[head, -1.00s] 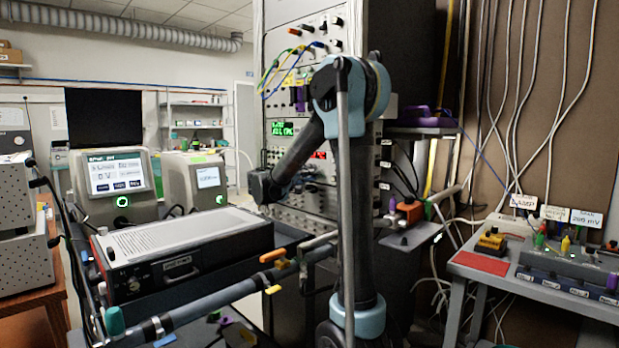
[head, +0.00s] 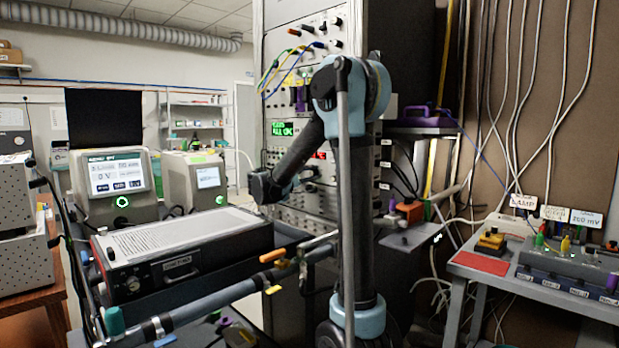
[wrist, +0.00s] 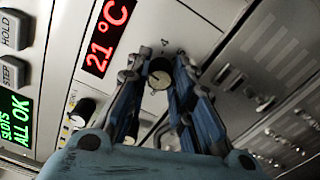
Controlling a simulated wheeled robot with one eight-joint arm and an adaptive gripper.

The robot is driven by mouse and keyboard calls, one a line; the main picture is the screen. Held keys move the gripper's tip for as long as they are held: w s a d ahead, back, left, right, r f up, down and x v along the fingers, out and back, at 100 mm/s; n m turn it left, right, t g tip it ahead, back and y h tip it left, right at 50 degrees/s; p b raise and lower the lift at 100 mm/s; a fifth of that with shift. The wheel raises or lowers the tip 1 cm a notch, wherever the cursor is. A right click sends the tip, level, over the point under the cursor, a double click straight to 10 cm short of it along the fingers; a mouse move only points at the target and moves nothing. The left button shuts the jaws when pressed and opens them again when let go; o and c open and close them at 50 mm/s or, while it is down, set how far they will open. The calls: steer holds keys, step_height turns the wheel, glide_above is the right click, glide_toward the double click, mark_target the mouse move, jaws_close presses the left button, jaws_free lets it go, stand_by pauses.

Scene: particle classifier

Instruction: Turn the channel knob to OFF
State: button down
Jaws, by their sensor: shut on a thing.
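In the wrist view, my gripper (wrist: 160,88) has its two blue fingers closed on either side of a round dark knob (wrist: 160,74) with a pale face. No OFF lettering is readable, and I cannot tell which way the knob points. In the head view my arm reaches left to the rack (head: 300,215). The fingers and the held knob are hidden there behind my wrist.
A red 21 °C display (wrist: 108,38) is left of the held knob. Another dark knob (wrist: 83,111) lies lower left, beside a green ALL OK display (wrist: 16,121). A black-fronted instrument (head: 185,262) stands left of the rack.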

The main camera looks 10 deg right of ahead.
steer(key=n, duration=0.6)
steer(key=shift+a+f+n, duration=0.1)
steer(key=shift+n, duration=0.2)
steer(key=n, duration=1.1)
steer(key=shift+f+n, duration=0.1)
steer(key=shift+n, duration=0.3)
steer(key=n, duration=0.5)
steer(key=shift+s+n, duration=0.1)
steer(key=shift+n, duration=0.6)
